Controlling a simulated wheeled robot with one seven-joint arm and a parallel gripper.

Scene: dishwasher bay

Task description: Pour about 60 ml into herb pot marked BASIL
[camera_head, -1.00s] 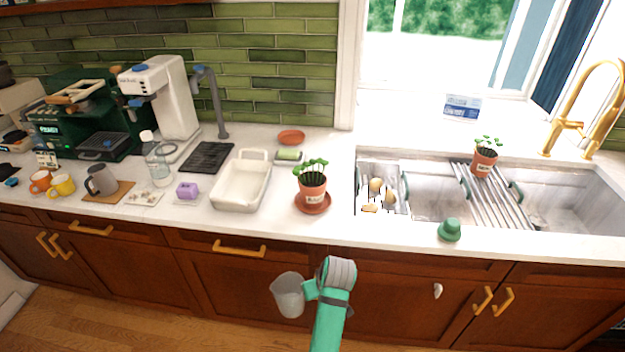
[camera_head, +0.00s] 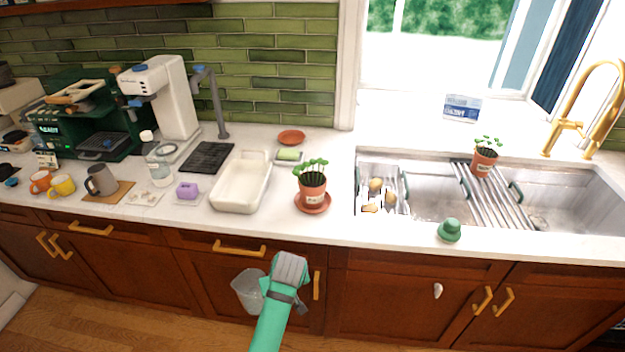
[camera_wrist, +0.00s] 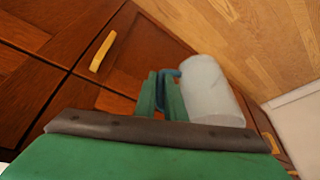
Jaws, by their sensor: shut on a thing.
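My gripper (camera_head: 268,290) is shut on the handle of a translucent grey measuring jug (camera_head: 247,291), held in front of the cabinet doors below counter height. In the wrist view the gripper (camera_wrist: 160,95) has its fingers around the jug's bluish handle, and the jug (camera_wrist: 211,92) is to their right. What the jug holds cannot be made out. A potted herb (camera_head: 312,186) stands on a terracotta saucer (camera_head: 313,204) near the counter's front edge, its label too small to read. A second potted herb (camera_head: 484,160) stands at the rack over the sink.
A white rectangular dish (camera_head: 240,183) sits left of the nearer pot. A green knob-like object (camera_head: 449,231) lies at the sink's front edge. The sink (camera_head: 425,192) holds a drying rack (camera_head: 492,197). A coffee machine (camera_head: 160,98), mugs and a bottle stand further left.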

